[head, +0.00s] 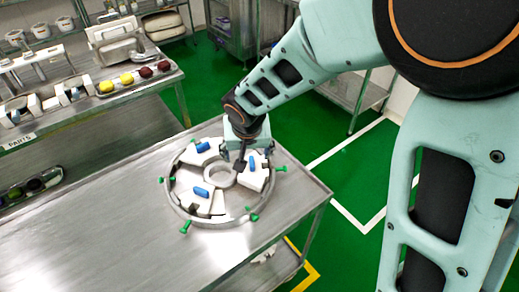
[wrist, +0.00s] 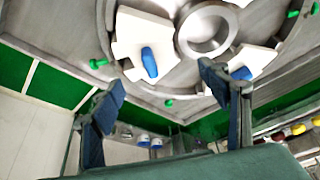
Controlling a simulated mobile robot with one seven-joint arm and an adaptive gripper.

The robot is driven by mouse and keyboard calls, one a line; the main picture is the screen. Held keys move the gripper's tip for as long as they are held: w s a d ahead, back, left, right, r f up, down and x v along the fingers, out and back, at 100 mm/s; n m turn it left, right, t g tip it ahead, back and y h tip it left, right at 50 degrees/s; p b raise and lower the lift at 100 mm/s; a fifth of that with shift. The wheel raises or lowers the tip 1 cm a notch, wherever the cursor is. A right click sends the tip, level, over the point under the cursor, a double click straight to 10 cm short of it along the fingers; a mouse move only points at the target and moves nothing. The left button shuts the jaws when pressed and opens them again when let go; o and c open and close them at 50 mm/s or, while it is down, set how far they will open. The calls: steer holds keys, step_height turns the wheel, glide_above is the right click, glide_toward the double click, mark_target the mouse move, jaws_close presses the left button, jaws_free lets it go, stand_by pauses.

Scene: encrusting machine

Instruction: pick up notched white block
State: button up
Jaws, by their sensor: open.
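A round metal ring fixture (head: 172,197) lies on the steel table and holds three notched white blocks, each with a blue grip on top. One white block (head: 261,181) is at the right, one (head: 197,157) at the upper left and one (head: 203,207) at the front. In the wrist view, one white block (wrist: 128,33) is at upper centre-left, and another (wrist: 258,58) is partly behind a finger. My gripper (head: 241,160) is open and empty at the right block's inner left side. Its two fingers stand wide apart in the wrist view (wrist: 163,86). Contact cannot be told.
A metal centre ring (head: 220,173) sits amid the blocks. Green knobs (head: 186,227) stick out around the fixture. The table's front left (head: 75,240) is bare. A parts shelf (head: 100,110) with coloured items stands at the left.

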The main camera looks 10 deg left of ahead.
mark_target(250, 161)
steer(key=x, duration=0.4)
steer(key=shift+w+d+f, duration=0.1)
steer(key=shift+d+f, duration=0.2)
steer(key=shift+d, duration=0.05)
steer(key=shift+w+a+f, duration=0.1)
steer(key=shift+w+f, duration=0.15)
steer(key=shift+f, duration=0.2)
steer(key=shift+c, duration=0.4)
steer(key=c, duration=1.3)
steer(key=shift+c, duration=0.7)
steer(key=shift+r, duration=0.15)
